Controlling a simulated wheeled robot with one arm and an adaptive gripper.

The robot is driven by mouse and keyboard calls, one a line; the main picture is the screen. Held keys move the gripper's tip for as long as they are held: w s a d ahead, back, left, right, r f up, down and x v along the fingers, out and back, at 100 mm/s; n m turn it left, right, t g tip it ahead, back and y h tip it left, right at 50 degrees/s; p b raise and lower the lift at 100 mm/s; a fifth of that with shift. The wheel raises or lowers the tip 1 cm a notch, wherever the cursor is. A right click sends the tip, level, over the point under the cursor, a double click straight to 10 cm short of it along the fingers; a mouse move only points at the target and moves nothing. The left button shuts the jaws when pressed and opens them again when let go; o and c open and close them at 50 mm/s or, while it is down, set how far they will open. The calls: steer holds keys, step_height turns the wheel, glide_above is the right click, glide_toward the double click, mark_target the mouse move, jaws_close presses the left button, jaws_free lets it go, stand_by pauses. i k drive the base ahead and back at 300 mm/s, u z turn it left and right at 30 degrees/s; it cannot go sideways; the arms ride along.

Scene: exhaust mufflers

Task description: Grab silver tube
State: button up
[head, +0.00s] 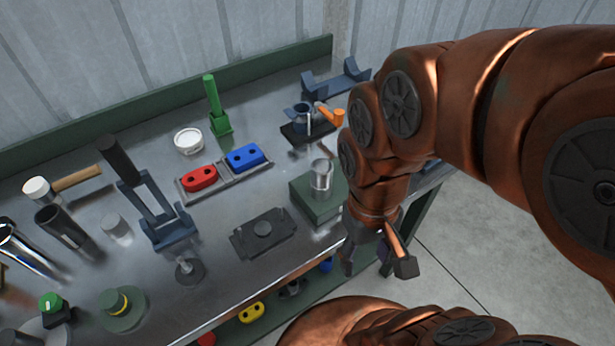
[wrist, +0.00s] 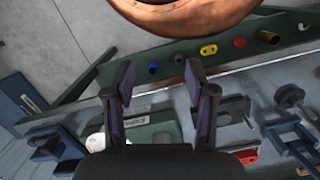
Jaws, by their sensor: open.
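A short silver tube (head: 321,178) stands upright on a green block (head: 312,206) near the front edge of the workbench. My gripper (head: 366,258) is open and empty, pointing down to the right of the block and lower in the head view, apart from the tube. In the wrist view my gripper (wrist: 160,85) shows its two dark fingers spread wide with nothing between the tips. The green block (wrist: 150,132) shows beyond and partly behind the fingers there.
A longer shiny silver pipe (head: 28,250) lies at the bench's far left. A dark flat plate (head: 263,234), red block (head: 199,179), blue block (head: 245,157) and green clamp (head: 217,118) stand left of the green block. A lower shelf holds a yellow part (head: 251,312).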

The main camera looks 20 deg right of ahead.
mark_target(322, 168)
steer(key=z, duration=2.1)
steer(key=k, duration=1.6)
steer(key=u, duration=1.6)
steer(key=i, duration=0.5)
steer(key=z, duration=0.05)
